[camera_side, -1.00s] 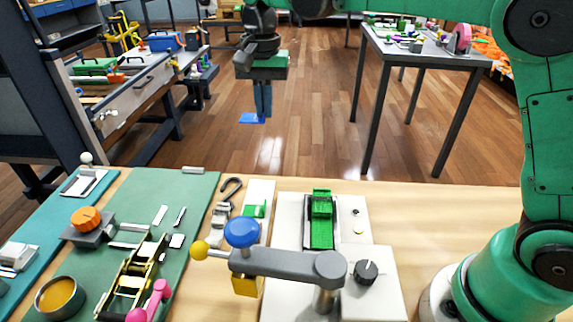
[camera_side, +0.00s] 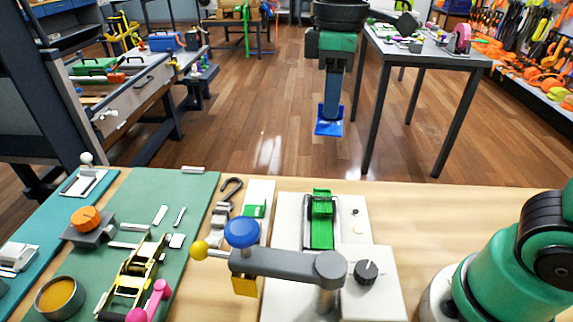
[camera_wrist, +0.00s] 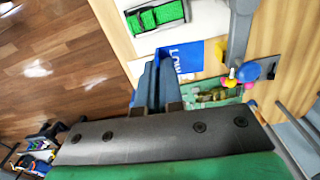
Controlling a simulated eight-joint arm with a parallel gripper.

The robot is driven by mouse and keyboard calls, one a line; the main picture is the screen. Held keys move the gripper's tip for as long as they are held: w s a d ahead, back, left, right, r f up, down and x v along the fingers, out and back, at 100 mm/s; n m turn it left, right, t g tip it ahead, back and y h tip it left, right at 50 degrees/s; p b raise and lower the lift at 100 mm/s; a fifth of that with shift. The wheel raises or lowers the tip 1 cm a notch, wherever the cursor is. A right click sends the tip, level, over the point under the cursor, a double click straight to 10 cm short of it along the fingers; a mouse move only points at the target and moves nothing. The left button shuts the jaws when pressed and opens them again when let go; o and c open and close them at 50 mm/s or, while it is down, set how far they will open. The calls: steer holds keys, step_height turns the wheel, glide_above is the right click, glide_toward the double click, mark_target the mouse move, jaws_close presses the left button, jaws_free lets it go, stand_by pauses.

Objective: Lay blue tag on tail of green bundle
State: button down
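The blue tag (camera_side: 329,124) hangs at the tip of my gripper (camera_side: 332,104), which is shut on it. They are in the air, above and beyond the bench's far edge in the side view. In the wrist view the tag (camera_wrist: 181,60) shows white lettering and sticks out past the fingers (camera_wrist: 155,90). The green bundle (camera_side: 321,203) sits on a white plate on the bench, its flat green tail (camera_side: 322,234) running toward the camera. In the wrist view green webbing (camera_wrist: 155,16) lies in a white frame, apart from the tag.
A grey clamp arm (camera_side: 285,264) with a blue knob (camera_side: 242,232) and yellow ball stands in front of the bundle. A dial box (camera_side: 372,280) is beside it. A green mat (camera_side: 195,200) with a ratchet (camera_side: 138,272) lies left. Space above the bundle looks clear.

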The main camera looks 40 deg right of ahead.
mark_target(322, 226)
steer(key=shift+s+f+n, duration=0.1)
steer(key=shift+s+n, duration=0.2)
steer(key=shift+n, duration=0.1)
steer(key=shift+s+f, duration=0.1)
steer(key=shift+f, duration=0.25)
step_height(322, 226, down, 19)
steer(key=shift+f, duration=0.15)
steer(key=c, duration=1.4)
jaws_free()
steer(key=shift+f, duration=0.15)
steer(key=shift+o, duration=0.6)
